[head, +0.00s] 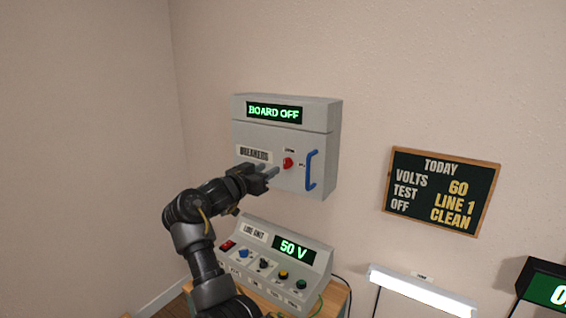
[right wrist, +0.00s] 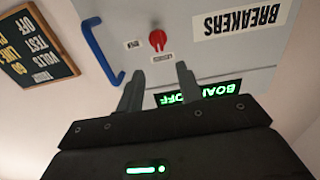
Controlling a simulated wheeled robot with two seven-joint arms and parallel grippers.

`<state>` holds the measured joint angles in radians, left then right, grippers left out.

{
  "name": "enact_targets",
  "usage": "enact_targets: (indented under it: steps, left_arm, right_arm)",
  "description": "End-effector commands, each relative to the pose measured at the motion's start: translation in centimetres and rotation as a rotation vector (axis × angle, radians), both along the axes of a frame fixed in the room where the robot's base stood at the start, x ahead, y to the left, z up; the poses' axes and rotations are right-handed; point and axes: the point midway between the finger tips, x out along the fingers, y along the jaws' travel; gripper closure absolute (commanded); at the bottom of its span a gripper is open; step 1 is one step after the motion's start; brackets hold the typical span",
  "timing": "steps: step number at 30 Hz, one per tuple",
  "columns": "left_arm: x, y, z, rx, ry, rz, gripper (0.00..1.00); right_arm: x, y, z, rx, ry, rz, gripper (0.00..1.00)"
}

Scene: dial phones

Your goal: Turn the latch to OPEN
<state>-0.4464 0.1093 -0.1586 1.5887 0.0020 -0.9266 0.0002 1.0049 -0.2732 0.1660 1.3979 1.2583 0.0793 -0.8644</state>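The latch is a small red knob (head: 288,163) on the door of a grey wall box marked BREAKERS (head: 270,185). It also shows in the right wrist view (right wrist: 158,40), which sees the box upside down. Two small labels sit by the knob, too small to read surely; I cannot tell which one it points to. A blue handle (head: 310,170) is to its right on the door. My right gripper (head: 269,171) is in front of the door, just left of and a little below the knob in the head view. Its fingers are apart and empty. My left gripper is out of view.
The box's display (head: 274,112) reads BOARD OFF. Below stands a line unit (head: 262,262) showing 50 V, with several knobs, on a wooden table. The wall right of the box is clear up to the chalkboard.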

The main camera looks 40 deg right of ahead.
Motion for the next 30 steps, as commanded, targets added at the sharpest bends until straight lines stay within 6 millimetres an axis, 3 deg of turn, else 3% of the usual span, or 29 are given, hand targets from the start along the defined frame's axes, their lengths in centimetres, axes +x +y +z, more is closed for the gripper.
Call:
enact_targets:
  steps: [9,15,27,30]
  left_arm:
    - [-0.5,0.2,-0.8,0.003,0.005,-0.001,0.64]
    - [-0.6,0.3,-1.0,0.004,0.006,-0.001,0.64]
    - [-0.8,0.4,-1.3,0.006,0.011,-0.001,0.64]
    - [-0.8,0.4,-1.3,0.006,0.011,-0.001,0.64]
  right_arm:
    - [1.7,-5.8,0.1,0.0,0.001,-0.002,0.64]
    - [2.4,-8.0,0.0,0.0,0.001,0.0,0.64]
    - [2.6,-8.6,0.0,0.001,-0.001,0.001,0.64]
    - [2.6,-8.6,0.0,0.001,-0.001,0.001,0.77]
